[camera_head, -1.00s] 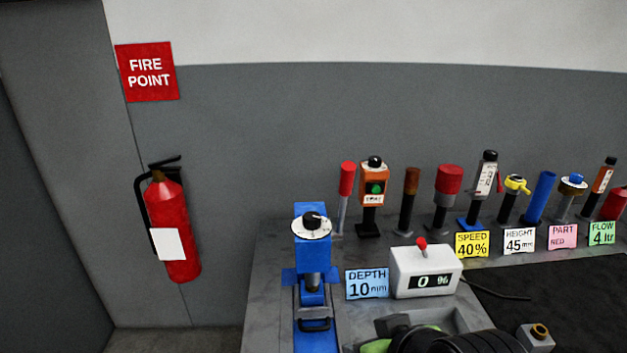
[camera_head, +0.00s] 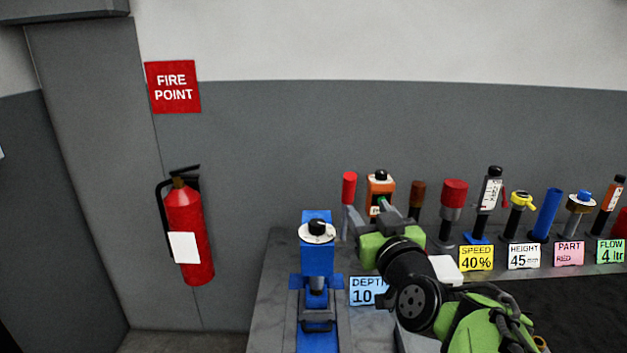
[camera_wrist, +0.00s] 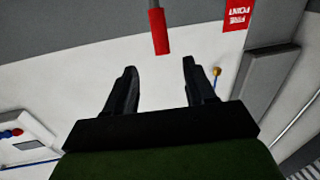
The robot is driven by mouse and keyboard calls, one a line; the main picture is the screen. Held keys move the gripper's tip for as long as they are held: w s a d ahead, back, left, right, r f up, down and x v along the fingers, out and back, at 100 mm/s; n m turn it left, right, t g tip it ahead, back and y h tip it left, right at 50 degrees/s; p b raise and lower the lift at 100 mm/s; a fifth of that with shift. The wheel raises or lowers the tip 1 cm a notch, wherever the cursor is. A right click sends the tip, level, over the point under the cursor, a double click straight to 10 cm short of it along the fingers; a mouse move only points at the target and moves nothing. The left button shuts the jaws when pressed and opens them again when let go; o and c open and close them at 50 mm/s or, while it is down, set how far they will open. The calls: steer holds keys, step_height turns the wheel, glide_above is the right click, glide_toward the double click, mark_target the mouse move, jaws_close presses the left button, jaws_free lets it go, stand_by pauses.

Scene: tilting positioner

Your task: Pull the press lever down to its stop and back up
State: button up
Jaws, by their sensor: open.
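The lever with a red grip (camera_head: 349,188) stands upright on a grey rod behind the blue press (camera_head: 317,258), which has a white dial with a black knob on top. My gripper (camera_head: 367,216) is open and empty, its fingers pointing away from the head camera, just right of and below the red grip. In the wrist view the red grip (camera_wrist: 159,32) lies beyond the fingertips, in line with the gap of my gripper (camera_wrist: 160,66), and not between the fingers. My arm hides part of the bench and the white readout box.
An orange box with a green button (camera_head: 380,187) stands close right of the lever, then a brown-topped post (camera_head: 417,195) and a red-capped post (camera_head: 453,196). Label cards, such as DEPTH 10 (camera_head: 367,291), line the bench. A fire extinguisher (camera_head: 187,232) hangs at left.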

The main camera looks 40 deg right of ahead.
mark_target(347, 181)
steer(key=p+x, duration=0.4)
steer(key=x, duration=1)
steer(key=shift+w, duration=0.3)
jaws_close()
steer(key=shift+f, duration=0.1)
